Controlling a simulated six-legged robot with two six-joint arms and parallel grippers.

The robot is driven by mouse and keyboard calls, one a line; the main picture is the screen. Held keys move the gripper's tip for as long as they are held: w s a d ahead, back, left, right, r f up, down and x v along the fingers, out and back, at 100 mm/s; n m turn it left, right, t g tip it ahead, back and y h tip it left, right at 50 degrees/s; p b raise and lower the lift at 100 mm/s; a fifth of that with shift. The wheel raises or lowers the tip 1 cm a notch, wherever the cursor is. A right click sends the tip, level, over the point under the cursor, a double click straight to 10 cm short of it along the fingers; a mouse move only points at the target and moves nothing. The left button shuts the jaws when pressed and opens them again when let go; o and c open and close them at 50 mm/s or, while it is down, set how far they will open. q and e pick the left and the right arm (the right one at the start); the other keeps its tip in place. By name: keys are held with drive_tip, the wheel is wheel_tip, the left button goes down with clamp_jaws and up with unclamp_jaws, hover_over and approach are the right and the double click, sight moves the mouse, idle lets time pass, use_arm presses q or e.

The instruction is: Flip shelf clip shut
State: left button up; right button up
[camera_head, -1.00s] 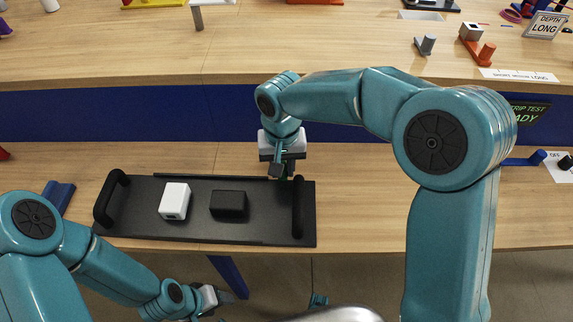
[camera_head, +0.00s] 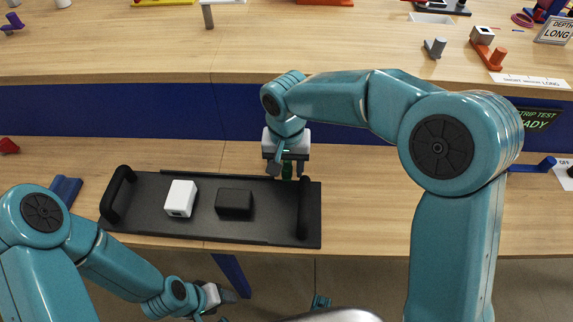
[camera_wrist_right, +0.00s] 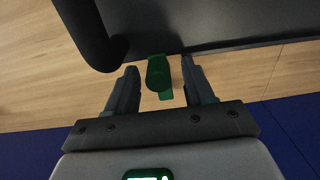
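The black shelf (camera_head: 150,222) lies on the front table with a handle at each end. A small green clip (camera_wrist_right: 158,74) sits at the shelf's edge near the right handle (camera_head: 304,208). It also shows small in the head view (camera_head: 287,170). My right gripper (camera_wrist_right: 158,80) is open, with one finger on each side of the clip and visible gaps to both. Whether the clip is latched cannot be told. My left gripper (camera_head: 228,296) hangs in front of the table, away from the shelf; its fingers are too small to judge.
A white box (camera_head: 181,198) and a black box (camera_head: 234,203) stand on the shelf. A blue part (camera_head: 65,190) and a red part (camera_head: 8,146) lie to its left. The table right of the shelf is clear up to a blue part (camera_head: 546,164).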

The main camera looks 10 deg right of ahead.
sight(287, 167)
wheel_tip(287, 167, up, 16)
drive_tip(key=p, duration=0.3)
drive_tip(key=shift+r, duration=0.15)
idle(0.5)
